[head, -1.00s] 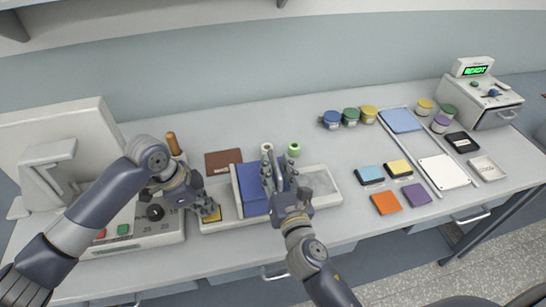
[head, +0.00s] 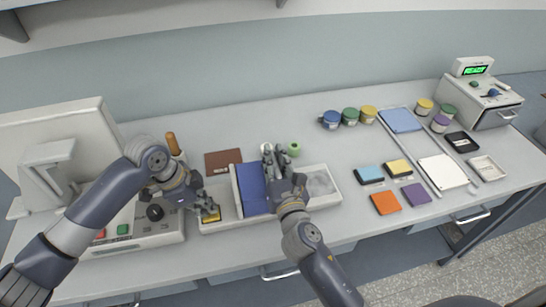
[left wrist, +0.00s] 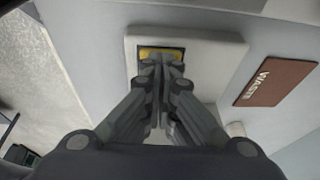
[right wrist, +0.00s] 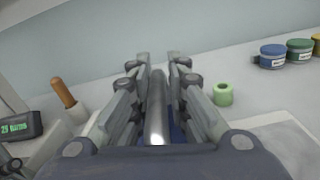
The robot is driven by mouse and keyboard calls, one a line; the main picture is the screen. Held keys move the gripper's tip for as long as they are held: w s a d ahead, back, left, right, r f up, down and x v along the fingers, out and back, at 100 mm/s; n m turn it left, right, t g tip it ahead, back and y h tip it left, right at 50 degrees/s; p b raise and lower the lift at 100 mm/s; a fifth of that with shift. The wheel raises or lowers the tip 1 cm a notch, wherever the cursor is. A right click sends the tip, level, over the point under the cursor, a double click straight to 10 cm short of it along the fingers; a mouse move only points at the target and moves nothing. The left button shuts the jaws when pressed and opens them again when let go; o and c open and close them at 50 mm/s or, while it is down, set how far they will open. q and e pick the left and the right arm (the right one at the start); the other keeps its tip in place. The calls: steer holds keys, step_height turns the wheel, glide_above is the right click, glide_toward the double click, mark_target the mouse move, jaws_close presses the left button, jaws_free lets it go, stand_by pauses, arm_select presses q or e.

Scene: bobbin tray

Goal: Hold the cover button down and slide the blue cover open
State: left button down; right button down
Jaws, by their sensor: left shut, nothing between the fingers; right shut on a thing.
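The blue cover (head: 251,187) sits on the middle of the long white tray (head: 335,199), partly hidden by my right gripper. The yellow cover button (head: 211,218) is at the tray's left end; it also shows in the left wrist view (left wrist: 150,52). My left gripper (head: 205,208) is shut and empty, its fingertips at the button. Whether the button is pressed down I cannot tell. My right gripper (head: 272,155) is over the cover, shut on a grey metal bar, the cover handle (right wrist: 157,115), which shows between its fingers in the right wrist view.
A brown waste mat (head: 223,160) lies behind the tray. A green spool (head: 294,149) stands close behind my right gripper. A control box (head: 135,230) with coloured buttons is at the left. Coloured pads and jars stand to the right, with clear table between.

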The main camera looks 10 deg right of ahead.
arm_select(q)
steer(key=shift+a, duration=0.1)
arm_select(e)
steer(key=d, duration=0.3)
steer(key=shift+d, duration=0.65)
steer(key=c, duration=1.6)
jaws_free()
steer(key=s, duration=1.2)
arm_select(q)
steer(key=shift+r, duration=0.95)
